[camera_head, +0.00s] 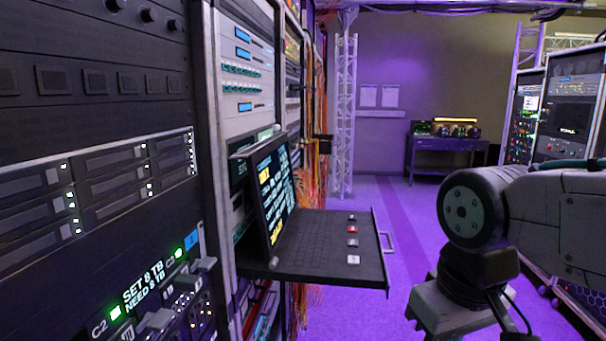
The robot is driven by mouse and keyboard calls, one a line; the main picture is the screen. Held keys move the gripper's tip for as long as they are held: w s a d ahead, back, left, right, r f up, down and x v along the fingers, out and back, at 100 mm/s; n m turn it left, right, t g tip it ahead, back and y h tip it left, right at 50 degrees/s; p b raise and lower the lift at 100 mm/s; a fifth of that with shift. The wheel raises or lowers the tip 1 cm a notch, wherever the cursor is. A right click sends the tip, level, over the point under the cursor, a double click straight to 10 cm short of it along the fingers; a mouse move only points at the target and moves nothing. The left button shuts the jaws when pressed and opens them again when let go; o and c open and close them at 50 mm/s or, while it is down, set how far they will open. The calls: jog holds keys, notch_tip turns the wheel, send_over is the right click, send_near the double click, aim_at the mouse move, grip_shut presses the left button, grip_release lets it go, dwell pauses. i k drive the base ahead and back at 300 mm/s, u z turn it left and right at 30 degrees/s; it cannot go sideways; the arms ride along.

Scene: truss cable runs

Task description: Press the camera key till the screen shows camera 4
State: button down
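A pull-out console with a keyboard tray (325,262) sticks out of the equipment rack. Its screen (275,195) stands tilted at the tray's left side, with yellow and pale lines of text. I see it at a steep angle and cannot read the camera number. Near the tray's right edge is a row of several small keys: a red key (352,230) and pale keys, the nearest one (353,259) the largest. Their labels are too small to read. My arm comes in from the right; my gripper (452,312) is partly in view at the bottom, right of the tray and apart from it. Its fingertips are not visible.
The rack (75,115) fills the left side. A handle (387,242) juts from the tray's right edge. Orange cables (310,180) hang behind the console. A truss tower (344,115) and a bench (445,145) stand at the back. More racks stand at right. Purple floor lies open between.

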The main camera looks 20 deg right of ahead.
aim_at(354, 259)
jog(key=z, duration=1.9)
jog(key=i, duration=1.4)
jog(key=u, duration=3.1)
